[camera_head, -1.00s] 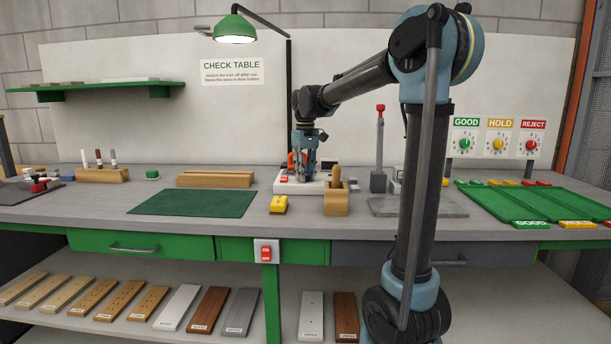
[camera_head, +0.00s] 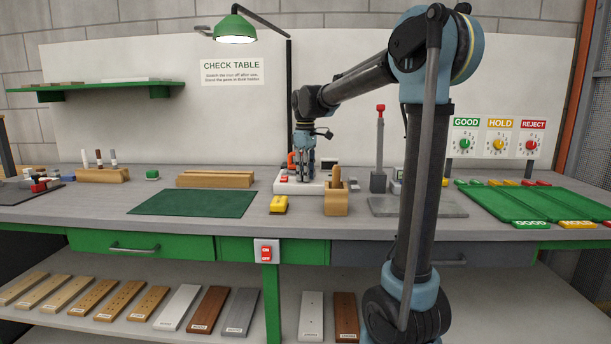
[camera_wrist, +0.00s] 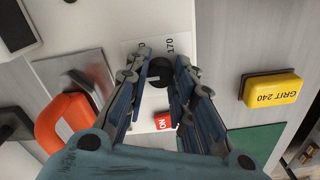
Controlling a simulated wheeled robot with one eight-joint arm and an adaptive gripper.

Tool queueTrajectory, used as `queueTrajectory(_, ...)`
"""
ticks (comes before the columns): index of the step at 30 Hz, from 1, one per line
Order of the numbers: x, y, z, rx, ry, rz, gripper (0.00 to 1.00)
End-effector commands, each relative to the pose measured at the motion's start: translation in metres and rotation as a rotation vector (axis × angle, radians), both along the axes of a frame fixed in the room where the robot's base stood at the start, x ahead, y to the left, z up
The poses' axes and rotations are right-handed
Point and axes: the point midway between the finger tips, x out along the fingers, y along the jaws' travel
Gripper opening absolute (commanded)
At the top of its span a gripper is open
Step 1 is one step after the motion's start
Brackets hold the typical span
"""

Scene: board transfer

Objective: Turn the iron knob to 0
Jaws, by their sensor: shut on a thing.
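The iron knob (camera_wrist: 160,76) is dark and round, set on a white base (camera_head: 285,187) on the bench. In the wrist view, the markings 170 and part of another label show beyond it on a light plate, and a red ON switch (camera_wrist: 163,121) sits beside it. My gripper (camera_wrist: 163,66) points down over the base, its two fingers on either side of the knob and shut on it. The fingers partly cover the knob, so its pointer direction is unclear. In the head view, my gripper (camera_head: 305,174) hides the knob.
An orange handle-like part (camera_wrist: 65,120) stands close beside the fingers. A yellow GRIT 240 block (camera_wrist: 272,89) and a wooden holder (camera_head: 336,201) are nearby on the bench. The green mat (camera_head: 192,203) is bare.

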Motion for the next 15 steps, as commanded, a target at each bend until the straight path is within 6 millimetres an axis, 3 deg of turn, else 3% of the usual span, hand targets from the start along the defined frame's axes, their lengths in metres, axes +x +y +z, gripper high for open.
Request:
queueTrajectory(11, 0.0027, -0.0014, 0.0004, -0.002, -0.005, 0.001, 0.00)
queueTrajectory(12, 0.0026, -0.0013, 0.0004, -0.002, -0.005, 0.001, 0.30)
queueTrajectory(14, 0.0023, -0.0012, 0.0003, -0.002, -0.005, 0.001, 0.43)
queueTrajectory(15, 0.0020, -0.0011, 0.0003, -0.002, -0.004, 0.001, 0.44)
